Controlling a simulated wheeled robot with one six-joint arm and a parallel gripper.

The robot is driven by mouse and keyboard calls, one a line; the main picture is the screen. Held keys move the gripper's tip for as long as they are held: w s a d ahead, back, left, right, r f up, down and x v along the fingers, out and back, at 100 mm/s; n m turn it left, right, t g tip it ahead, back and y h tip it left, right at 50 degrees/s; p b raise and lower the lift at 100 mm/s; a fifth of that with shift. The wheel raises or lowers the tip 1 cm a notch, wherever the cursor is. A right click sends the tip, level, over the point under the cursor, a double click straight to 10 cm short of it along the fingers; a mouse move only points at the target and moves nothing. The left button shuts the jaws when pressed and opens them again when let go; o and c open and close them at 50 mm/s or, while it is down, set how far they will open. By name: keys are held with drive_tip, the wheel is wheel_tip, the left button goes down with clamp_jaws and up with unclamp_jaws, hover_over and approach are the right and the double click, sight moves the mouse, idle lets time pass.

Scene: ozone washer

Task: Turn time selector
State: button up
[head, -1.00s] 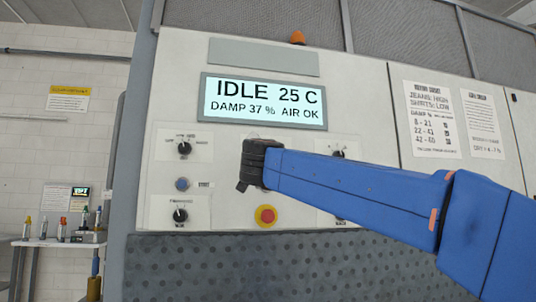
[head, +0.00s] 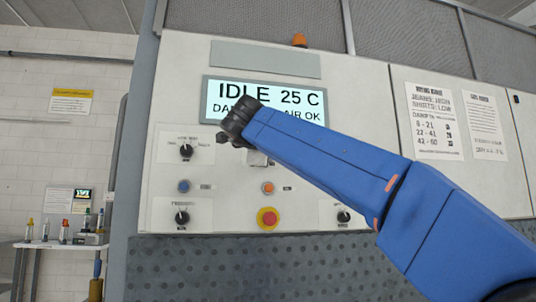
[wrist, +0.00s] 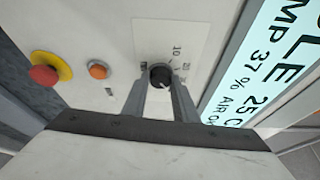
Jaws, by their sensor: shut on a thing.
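The time selector is a small black knob (wrist: 160,75) on a white plate with printed numbers, among them a 10, in the wrist view. My gripper (wrist: 158,85) is at it, with one finger on each side, shut on the knob. In the head view my gripper (head: 240,138) is over the upper middle of the panel, just below the display. There it hides the knob, and only part of its pale plate (head: 258,158) shows. The knob's exact pointing is hard to read.
An orange button (head: 268,188) and a red emergency stop (head: 267,218) sit below the selector. A black knob (head: 186,151), a blue button (head: 184,186) and a lower knob (head: 182,217) are at left. My arm partly covers the display (head: 213,100), which reads IDLE 25 C.

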drive_tip(key=shift+m+g, duration=0.3)
drive_tip(key=shift+m, duration=0.5)
drive_tip(key=o, duration=1.1)
drive_tip(key=shift+d, duration=0.1)
drive_tip(key=shift+c, duration=0.2)
drive_tip(key=s+a+r, duration=0.1)
drive_tip(key=s+a, duration=0.1)
drive_tip(key=s, duration=1.5)
drive_tip(key=shift+r, duration=0.35)
drive_tip(key=shift+s, duration=0.1)
